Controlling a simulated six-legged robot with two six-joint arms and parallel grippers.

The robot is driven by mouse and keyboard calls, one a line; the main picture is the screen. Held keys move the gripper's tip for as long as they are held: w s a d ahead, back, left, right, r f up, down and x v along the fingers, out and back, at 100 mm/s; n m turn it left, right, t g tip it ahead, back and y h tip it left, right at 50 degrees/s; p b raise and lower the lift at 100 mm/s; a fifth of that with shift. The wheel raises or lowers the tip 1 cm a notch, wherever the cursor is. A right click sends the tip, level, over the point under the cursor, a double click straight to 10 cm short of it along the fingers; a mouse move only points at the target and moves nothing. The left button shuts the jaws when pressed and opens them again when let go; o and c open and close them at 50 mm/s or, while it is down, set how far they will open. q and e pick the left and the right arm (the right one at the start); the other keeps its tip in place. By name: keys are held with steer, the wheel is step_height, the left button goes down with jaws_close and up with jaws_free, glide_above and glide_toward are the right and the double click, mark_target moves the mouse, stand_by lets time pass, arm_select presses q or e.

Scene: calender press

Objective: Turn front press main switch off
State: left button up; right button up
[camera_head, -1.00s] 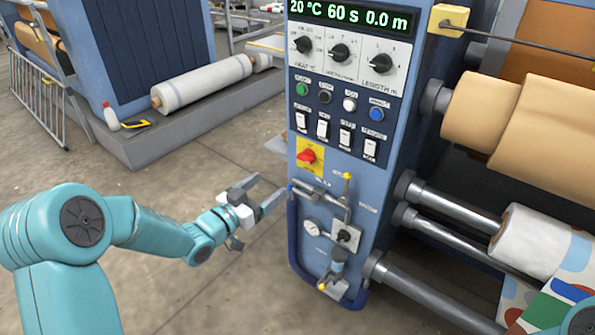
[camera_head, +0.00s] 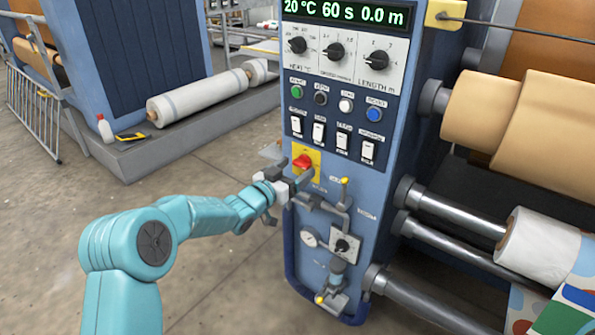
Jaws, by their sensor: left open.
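The main switch is a red rotary knob (camera_head: 302,162) on a yellow plate (camera_head: 313,153), low on the blue front panel of the press (camera_head: 345,90). The knob appears tilted rather than straight. My left gripper (camera_head: 292,173) is open, just below and left of the knob, with its fingers pointing at the panel. One finger overlaps the lower edge of the yellow plate. I cannot tell whether a finger touches the knob. My right gripper is not in view.
Above the switch are several white rocker switches (camera_head: 343,138), coloured buttons and black dials. Rollers (camera_head: 455,212) stand at right.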

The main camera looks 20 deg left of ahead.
arm_select(q)
steer(key=shift+x, duration=0.85)
steer(key=c, duration=1.1)
steer(key=shift+o, duration=0.3)
